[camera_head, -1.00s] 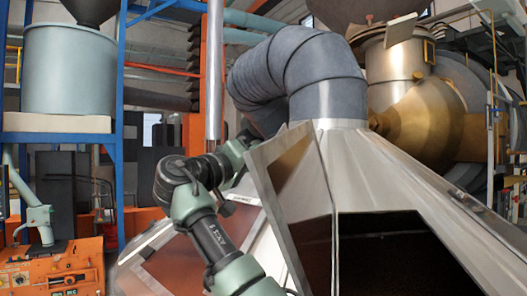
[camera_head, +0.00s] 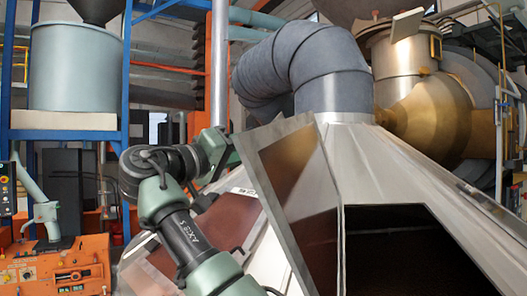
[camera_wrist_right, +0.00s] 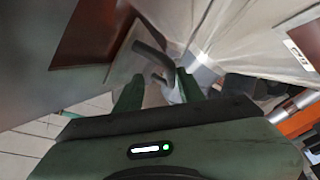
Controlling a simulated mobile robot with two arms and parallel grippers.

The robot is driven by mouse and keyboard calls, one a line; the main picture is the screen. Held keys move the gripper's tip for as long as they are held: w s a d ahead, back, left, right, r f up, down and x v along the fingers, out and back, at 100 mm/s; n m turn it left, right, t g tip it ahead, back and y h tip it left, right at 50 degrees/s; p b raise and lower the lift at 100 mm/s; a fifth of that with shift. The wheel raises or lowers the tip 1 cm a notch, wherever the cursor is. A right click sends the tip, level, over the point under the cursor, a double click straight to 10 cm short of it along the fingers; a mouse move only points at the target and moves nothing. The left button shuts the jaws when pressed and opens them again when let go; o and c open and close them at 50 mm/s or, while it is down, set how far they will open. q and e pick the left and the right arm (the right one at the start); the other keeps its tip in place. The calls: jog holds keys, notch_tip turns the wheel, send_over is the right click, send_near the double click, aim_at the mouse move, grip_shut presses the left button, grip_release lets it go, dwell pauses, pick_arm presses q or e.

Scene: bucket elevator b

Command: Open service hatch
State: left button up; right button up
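The service hatch (camera_head: 292,165) is a metal-framed panel with a brown pane on the sloped metal housing (camera_head: 400,172). It stands swung up and out to the left, with a dark opening (camera_head: 405,245) uncovered at its right. One of my arms reaches up to the hatch's left edge in the head view; its gripper is hidden behind the panel. In the right wrist view, my right gripper (camera_wrist_right: 158,88) has its two green fingers apart, with a dark curved handle (camera_wrist_right: 150,60) between them. I cannot tell whether they touch it. My left gripper is not in view.
A thick grey duct (camera_head: 310,65) rises from the housing's top. A vertical metal pipe (camera_head: 219,65) stands behind my arm. A blue-framed hopper (camera_head: 75,65) and an orange machine (camera_head: 60,262) are at left. A second brown pane (camera_head: 205,232) lies low on the housing.

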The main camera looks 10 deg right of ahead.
jog(key=shift+s+a+r, duration=0.1)
jog(key=shift+s+a, duration=0.4)
jog(key=shift+a, duration=0.05)
jog(key=shift+s, duration=0.1)
jog(key=s+a+f+p, duration=0.2)
jog(key=a+f+p, duration=0.2)
jog(key=a, duration=0.3)
jog(key=shift+f+p, duration=0.3)
jog(key=shift+f, duration=0.3)
jog(key=shift+s, duration=0.1)
